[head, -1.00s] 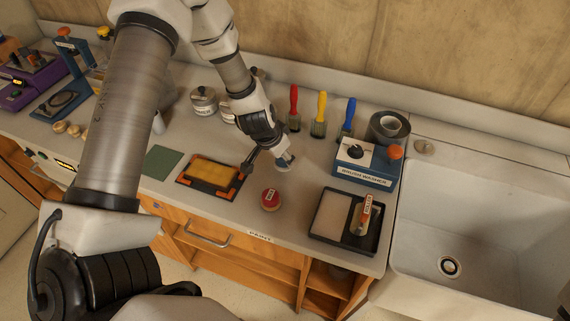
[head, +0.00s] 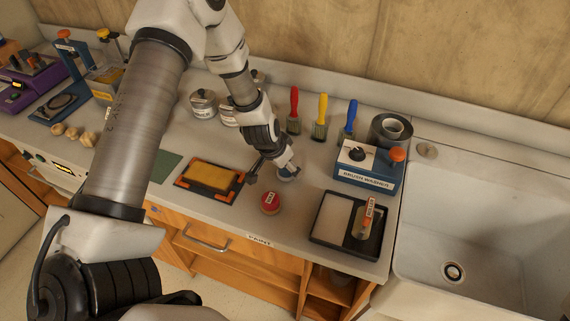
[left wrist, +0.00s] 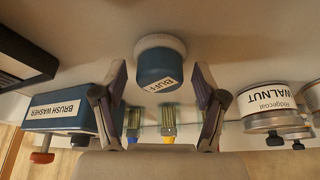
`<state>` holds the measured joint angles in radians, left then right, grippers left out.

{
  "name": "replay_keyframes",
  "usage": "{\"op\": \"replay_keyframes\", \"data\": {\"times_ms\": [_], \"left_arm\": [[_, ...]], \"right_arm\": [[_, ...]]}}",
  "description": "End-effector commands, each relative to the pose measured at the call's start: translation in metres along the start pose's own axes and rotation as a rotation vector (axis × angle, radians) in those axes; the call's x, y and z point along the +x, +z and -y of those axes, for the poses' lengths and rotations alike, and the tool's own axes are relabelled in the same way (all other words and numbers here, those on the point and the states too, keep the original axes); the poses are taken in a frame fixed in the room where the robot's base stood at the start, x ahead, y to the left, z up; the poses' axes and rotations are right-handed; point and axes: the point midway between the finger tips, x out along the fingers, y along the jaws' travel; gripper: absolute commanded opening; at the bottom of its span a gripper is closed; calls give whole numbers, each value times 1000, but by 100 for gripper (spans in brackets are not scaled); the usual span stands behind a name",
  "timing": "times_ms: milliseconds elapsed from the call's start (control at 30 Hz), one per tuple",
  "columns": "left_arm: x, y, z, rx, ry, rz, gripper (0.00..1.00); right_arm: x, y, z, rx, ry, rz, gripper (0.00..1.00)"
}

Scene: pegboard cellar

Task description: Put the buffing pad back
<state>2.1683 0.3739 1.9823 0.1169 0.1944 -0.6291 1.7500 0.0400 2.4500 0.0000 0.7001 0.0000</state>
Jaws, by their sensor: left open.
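The buffing pad (head: 289,175) is a small round block with a pale base and a blue top, standing on the counter. In the left wrist view its blue body (left wrist: 157,72) carries a BUFF label. My left gripper (head: 274,176) is over it and partly hides it in the head view. In the left wrist view the open fingers (left wrist: 160,85) are on either side of the pad, with gaps showing. My right gripper is not in view.
The brush washer (head: 368,182), upright brushes (head: 320,118) and cans (head: 203,112) stand behind. A sink (head: 500,225) is right.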

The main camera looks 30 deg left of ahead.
Motion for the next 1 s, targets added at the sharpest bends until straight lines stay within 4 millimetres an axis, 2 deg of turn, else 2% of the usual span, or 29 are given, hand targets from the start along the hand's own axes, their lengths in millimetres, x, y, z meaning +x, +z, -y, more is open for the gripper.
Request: {"op": "replay_keyframes", "data": {"times_ms": [167,400,533,667,1000], "left_arm": [[-23,-3,0,-3,1,-1,71],[-89,-5,0,-3,2,-2,71],[-114,-4,0,-3,2,-1,71],[-124,-2,0,-1,0,0,71],[-123,-1,0,0,0,0,71]], "right_arm": [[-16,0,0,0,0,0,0],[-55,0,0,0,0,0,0],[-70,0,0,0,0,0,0],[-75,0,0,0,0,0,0],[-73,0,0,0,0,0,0]]}}
